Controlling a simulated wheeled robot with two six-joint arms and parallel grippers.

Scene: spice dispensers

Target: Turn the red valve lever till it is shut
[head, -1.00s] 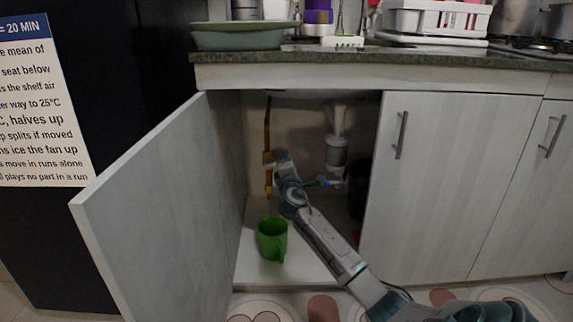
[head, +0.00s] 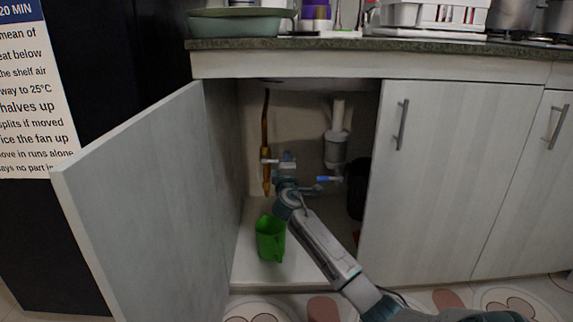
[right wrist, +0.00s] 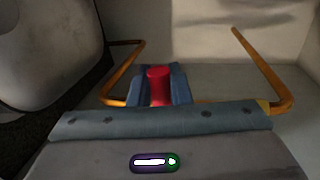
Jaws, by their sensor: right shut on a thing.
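The red valve lever (right wrist: 158,86) shows in the right wrist view between the two blue-grey fingers of my right gripper (right wrist: 160,92). The fingers are shut on it, and only its red end and upper part show. In the head view my right gripper (head: 276,161) is inside the open cabinet, at the copper-coloured pipe (head: 266,130). The lever itself is too small and covered to make out there. My left gripper is not in view.
A green jug (head: 270,240) stands on the cabinet floor below the pipe. A white drain trap (head: 336,150) hangs to the right, with a dark bin (head: 357,188) behind the door edge. The open cabinet door (head: 145,205) bounds the left side.

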